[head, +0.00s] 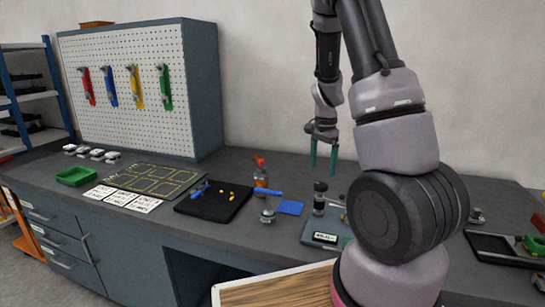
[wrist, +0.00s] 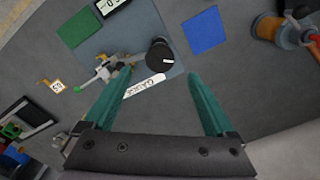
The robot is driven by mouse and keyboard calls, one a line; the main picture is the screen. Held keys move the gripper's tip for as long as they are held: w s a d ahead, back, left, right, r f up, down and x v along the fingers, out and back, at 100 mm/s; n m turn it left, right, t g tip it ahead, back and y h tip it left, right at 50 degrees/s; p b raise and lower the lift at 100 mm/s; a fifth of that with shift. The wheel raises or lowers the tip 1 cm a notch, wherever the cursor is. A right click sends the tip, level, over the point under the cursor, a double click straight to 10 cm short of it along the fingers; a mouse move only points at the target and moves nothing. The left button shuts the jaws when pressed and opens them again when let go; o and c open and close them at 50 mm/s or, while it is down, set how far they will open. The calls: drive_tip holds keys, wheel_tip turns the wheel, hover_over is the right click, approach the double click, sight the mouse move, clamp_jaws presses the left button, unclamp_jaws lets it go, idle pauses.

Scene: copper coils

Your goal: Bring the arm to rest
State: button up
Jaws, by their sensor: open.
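My arm rises at the right of the head view and bends down, so that my gripper (head: 322,155) hangs above the grey bench (head: 240,165). Its two green fingers are apart with nothing between them; they also show in the wrist view (wrist: 165,105). Below the fingers in the wrist view lies a grey plate bearing a device with a black knob (wrist: 160,56) and a strip marked GAUGE (wrist: 143,87). My gripper is apart from all of these. My own arm hides part of the bench at the right.
A black mat (head: 225,215), a green tray (head: 76,176) and a pegboard cabinet (head: 190,70) are farther left. A black tray (head: 490,245) lies at the right.

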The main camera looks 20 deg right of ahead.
drive_tip(key=s+a+r+n+t+y, duration=0.1)
drive_tip(key=s+a+r+n+t, duration=0.2)
drive_tip(key=s+a+r, duration=0.3)
drive_tip(key=s+a+r+n+t+y, duration=0.1)
drive_tip(key=s+a+r+n+t, duration=0.3)
drive_tip(key=s+r, duration=0.9)
drive_tip(key=a+r+n, duration=0.2)
drive_tip(key=a+r, duration=0.1)
drive_tip(key=r, duration=0.5)
drive_tip(key=shift+s+a, duration=0.15)
drive_tip(key=shift+s, duration=0.2)
drive_tip(key=shift+r, duration=0.1)
